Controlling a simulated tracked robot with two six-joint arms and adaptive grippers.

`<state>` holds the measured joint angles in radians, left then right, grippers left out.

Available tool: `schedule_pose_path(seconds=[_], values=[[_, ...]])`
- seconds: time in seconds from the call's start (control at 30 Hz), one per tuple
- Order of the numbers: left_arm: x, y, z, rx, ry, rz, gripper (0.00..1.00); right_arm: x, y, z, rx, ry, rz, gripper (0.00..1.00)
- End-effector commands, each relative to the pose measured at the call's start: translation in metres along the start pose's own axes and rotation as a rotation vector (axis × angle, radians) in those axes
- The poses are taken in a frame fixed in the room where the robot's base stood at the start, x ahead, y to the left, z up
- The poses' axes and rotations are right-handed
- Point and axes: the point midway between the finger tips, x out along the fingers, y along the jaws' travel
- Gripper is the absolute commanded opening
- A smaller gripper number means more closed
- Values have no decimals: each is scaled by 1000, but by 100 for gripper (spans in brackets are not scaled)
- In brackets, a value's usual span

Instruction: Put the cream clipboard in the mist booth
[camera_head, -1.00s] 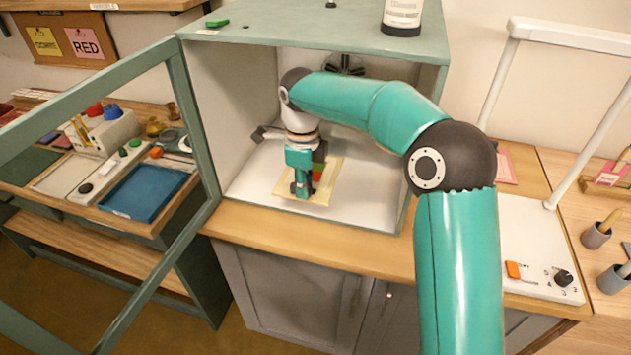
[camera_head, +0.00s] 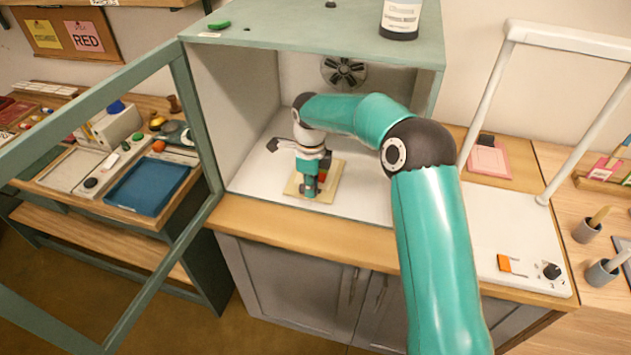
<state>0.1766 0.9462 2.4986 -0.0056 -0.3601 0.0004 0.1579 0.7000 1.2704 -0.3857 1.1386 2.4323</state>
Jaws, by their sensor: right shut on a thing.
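The cream clipboard (camera_head: 331,177) is inside the mist booth (camera_head: 234,112), over the front part of its white floor. It lies about flat, and I cannot tell whether it touches the floor. My right gripper (camera_head: 311,191) points down over the clipboard and is shut on it. The gripper and wrist hide the clipboard's middle. The booth is a grey-green box with an open front. Its framed door (camera_head: 183,120) stands swung open to the left. My left gripper is out of view.
A bottle (camera_head: 400,18) and a green item (camera_head: 219,25) stand on the booth's top. A fan (camera_head: 344,72) is on its back wall. A blue tray (camera_head: 147,188) is at left. A white framed stand (camera_head: 515,240) is at right.

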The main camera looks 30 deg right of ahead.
Motion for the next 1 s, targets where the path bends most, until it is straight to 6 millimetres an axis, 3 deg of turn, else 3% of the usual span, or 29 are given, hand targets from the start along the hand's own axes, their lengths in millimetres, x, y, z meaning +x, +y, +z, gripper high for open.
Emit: schedule_pose_path(seconds=[0.23, 0.27, 0.4, 0.77, 1.0], values=[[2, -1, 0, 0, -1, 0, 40, 1, 0, 0, 0, -1, -1, 0], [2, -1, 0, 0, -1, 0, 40, 2, 0, 0, 0, 0, -1, 18], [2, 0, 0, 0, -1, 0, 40, 1, 0, 0, 0, 0, -1, 41], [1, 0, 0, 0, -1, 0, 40, -2, 0, 0, 0, -1, -1, 41], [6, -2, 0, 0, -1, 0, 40, -31, -1, 0, 1, -4, -5, 41]])
